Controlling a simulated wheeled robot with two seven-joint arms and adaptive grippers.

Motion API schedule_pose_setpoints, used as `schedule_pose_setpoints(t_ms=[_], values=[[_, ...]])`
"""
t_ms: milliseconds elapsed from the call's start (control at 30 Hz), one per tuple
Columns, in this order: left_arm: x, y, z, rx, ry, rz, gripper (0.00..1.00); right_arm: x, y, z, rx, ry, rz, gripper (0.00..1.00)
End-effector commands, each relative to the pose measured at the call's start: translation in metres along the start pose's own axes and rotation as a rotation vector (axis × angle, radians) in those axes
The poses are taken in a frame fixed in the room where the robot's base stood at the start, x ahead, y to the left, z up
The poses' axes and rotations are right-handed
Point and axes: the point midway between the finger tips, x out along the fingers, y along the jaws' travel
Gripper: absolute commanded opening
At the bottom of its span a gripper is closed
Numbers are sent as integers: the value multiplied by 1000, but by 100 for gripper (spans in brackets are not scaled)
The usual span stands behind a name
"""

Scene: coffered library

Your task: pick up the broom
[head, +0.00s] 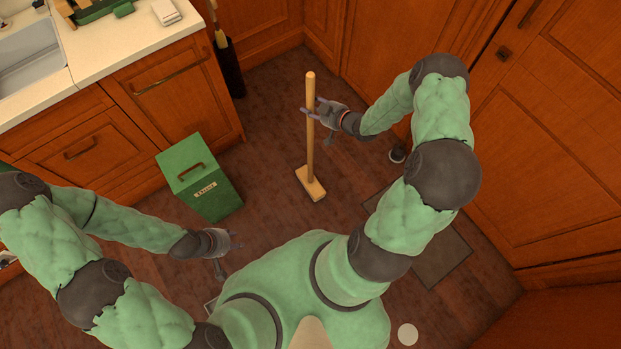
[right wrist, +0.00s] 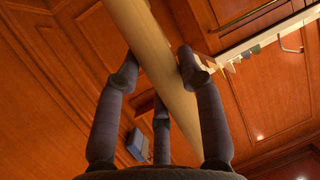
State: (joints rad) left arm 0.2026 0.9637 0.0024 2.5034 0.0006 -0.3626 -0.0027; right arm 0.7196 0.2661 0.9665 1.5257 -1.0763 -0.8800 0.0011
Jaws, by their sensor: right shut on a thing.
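The broom (head: 310,150) stands upright, its pale wooden handle rising from a block-shaped head (head: 310,184) low near the floor. I cannot tell whether the head touches the floor. My right gripper (head: 314,112) is shut on the upper part of the handle. In the right wrist view the handle (right wrist: 160,55) runs diagonally between the dark fingers (right wrist: 162,85). My left gripper (head: 229,250) is empty, low at the left, apart from the broom; its fingers are too small to judge.
A green lidded bin (head: 212,192) stands left of the broom, by the wooden cabinets (head: 170,88). A dark holder (head: 229,68) with long-handled things stands at the back. A dark mat (head: 438,258) lies at the right. The floor around the broom head is clear.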

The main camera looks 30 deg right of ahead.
Motion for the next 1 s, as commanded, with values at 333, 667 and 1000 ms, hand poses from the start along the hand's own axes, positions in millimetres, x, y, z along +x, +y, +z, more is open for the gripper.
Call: schedule_pose_setpoints(t_ms=[333,667,1000], values=[[-3,1,0,0,0,0,40,-2,0,-6,0,2,0,6],[-20,7,1,0,0,0,40,-16,0,-34,-1,2,1,5],[-38,13,2,0,0,0,40,-58,-14,-59,-2,2,2,5]])
